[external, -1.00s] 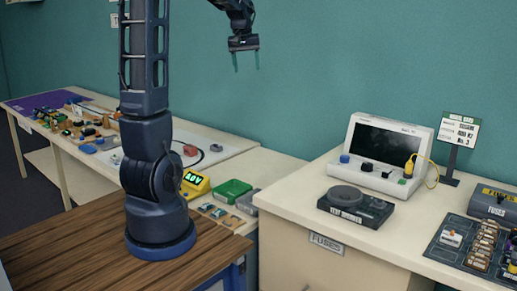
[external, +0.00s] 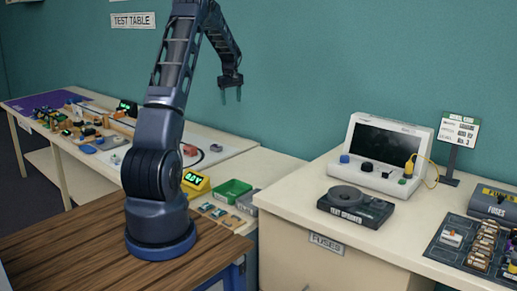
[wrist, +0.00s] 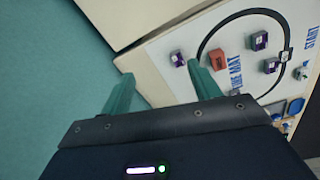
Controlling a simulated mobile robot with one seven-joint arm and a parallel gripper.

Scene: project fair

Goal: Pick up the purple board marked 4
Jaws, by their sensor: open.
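My gripper (external: 231,96) is open and empty, hanging in the air in front of the teal wall, above the back table. In the wrist view its two green fingers (wrist: 160,72) spread over the edge of a white mat (wrist: 228,17). Several small purple pieces stand on this mat: one with a pale top (wrist: 177,58) near the right fingertip, one at the top (wrist: 260,40) and one further right (wrist: 270,65). None can be read as a 4, so I cannot tell which, if any, is the purple board.
A reddish block (wrist: 217,60) stands on the mat. A yellow meter (external: 195,184), a green tray (external: 233,191) and small parts crowd the back table. The right counter holds a turntable-like device (external: 355,207) and a screen console (external: 385,155). A sign stand (external: 457,140) rises behind.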

